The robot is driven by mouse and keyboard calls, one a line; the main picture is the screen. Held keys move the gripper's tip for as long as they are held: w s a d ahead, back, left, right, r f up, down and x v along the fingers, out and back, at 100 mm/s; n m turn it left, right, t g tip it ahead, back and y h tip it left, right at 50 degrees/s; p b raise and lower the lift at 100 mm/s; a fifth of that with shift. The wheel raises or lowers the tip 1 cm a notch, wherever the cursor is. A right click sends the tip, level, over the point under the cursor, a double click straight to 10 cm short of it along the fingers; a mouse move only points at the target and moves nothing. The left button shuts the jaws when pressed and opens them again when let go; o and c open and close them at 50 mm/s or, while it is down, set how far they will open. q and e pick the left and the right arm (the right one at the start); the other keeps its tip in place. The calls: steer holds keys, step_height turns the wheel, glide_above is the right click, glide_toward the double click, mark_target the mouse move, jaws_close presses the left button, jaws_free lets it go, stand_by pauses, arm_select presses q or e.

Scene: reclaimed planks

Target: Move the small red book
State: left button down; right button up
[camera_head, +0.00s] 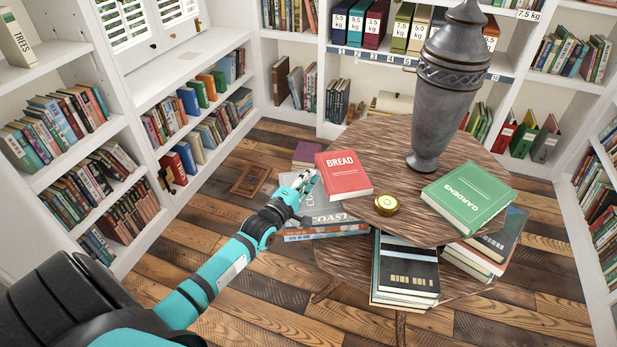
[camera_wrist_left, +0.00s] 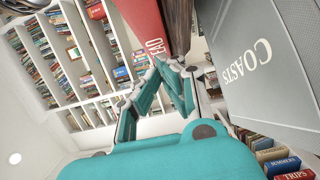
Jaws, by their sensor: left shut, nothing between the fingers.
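The small red book (camera_head: 343,174), with BREAD on its cover, lies flat on the round wooden table (camera_head: 388,146), at its left edge. It also shows in the left wrist view (camera_wrist_left: 143,35), partly cut off at the top. My left gripper (camera_head: 308,181) is shut and empty at the left side of the red book; I cannot tell whether it touches it. In the left wrist view the shut fingers (camera_wrist_left: 172,66) are close to the book's edge. My right gripper is not in view.
A grey COASTS book (camera_wrist_left: 262,65) lies below my left gripper on a stack. Bookshelves surround the table; the floor at left is mostly clear.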

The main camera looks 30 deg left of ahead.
mark_target(322, 176)
arm_select(q)
steer(key=shift+w+d, duration=1.35)
steer(key=shift+w, duration=0.05)
steer(key=shift+s+a, duration=0.1)
steer(key=shift+s, duration=0.05)
